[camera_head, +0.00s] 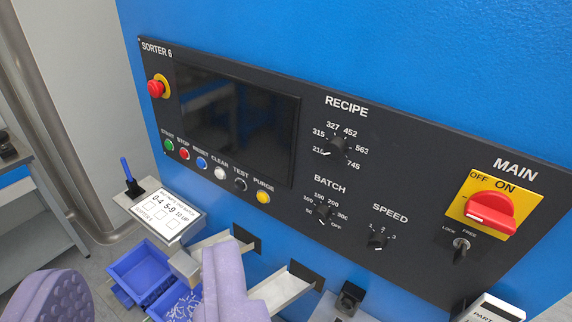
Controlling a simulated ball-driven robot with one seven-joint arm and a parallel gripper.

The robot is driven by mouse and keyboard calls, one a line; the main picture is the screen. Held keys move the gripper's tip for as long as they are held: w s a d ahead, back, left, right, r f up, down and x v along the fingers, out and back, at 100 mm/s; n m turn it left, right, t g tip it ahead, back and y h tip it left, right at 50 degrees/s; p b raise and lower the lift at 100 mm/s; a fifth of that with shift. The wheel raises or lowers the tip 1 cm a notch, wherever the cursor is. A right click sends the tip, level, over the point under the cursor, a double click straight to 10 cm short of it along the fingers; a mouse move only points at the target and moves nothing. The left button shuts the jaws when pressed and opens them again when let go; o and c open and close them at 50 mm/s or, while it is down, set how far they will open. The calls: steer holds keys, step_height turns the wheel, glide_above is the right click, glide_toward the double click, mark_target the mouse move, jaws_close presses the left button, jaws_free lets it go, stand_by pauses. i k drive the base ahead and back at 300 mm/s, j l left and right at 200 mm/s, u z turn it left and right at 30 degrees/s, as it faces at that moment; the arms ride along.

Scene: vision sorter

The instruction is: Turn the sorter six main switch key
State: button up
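The sorter six panel (330,205) is black, on a blue machine, and carries the label SORTER 6. At its right end, under MAIN, a red rotary switch (490,211) sits on a yellow plate (527,216) marked OFF and ON. Just below it is a small metal key switch (461,245) labelled LOCK and FREE; I cannot tell which mark it points to. My gripper (148,270) shows two purple fingers, wide apart, at the bottom left. No object is gripped. It is well left of the key and touches nothing on the panel.
A red emergency button (155,88), dark screen (237,118), coloured buttons and the RECIPE, BATCH and SPEED knobs fill the panel. Below stand blue bins (140,268), pale chutes (283,288) and a label stand (160,213). A metal post (45,110) and grey bench are at left.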

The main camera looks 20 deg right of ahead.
mark_target(460, 253)
steer(key=z, duration=1.05)
